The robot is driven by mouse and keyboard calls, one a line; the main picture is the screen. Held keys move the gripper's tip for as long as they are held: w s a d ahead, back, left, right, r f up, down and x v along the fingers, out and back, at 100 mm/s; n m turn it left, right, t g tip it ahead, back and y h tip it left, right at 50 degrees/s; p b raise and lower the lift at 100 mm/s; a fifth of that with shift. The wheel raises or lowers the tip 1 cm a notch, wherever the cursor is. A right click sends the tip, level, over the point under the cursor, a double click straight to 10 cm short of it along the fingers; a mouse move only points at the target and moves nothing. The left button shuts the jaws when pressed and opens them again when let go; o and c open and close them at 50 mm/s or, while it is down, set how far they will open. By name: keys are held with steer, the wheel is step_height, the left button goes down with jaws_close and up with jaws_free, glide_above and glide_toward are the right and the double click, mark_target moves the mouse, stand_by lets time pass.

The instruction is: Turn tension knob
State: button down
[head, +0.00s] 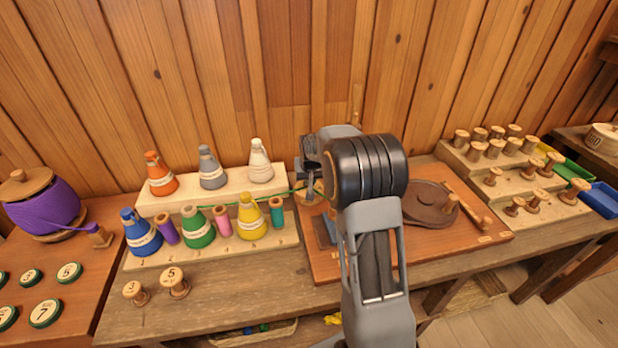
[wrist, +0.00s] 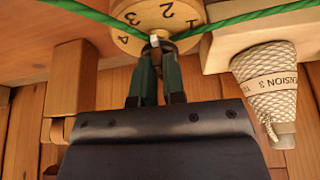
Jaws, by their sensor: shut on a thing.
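The tension knob sits at a round wooden dial (wrist: 165,14) with the numbers 1 to 4 showing, at the top of the wrist view. My gripper (wrist: 154,62) has its two dark fingers close together, shut on the knob at the dial's middle. A small pale tip (wrist: 154,40) shows at the fingertips; the rest of the knob is hidden by them. In the head view my gripper (head: 308,180) is over the left edge of the reddish board, and my arm hides most of the dial.
A green thread (wrist: 232,17) runs past both sides of the dial, from the coloured cones' rack (head: 270,240). A brown round plate (head: 425,205) lies right of my arm.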

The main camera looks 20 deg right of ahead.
steer(key=n+y+b, duration=0.1)
steer(key=n, duration=0.2)
steer(key=shift+d, duration=0.2)
steer(key=shift+d+n+y+b, duration=0.1)
steer(key=shift+n+y+b, duration=0.5)
steer(key=shift+n+b, duration=0.45)
steer(key=shift+n, duration=0.25)
steer(key=c, duration=1.2)
jaws_free()
steer(key=v, duration=1.3)
steer(key=shift+r, duration=0.4)
steer(key=shift+s, duration=0.1)
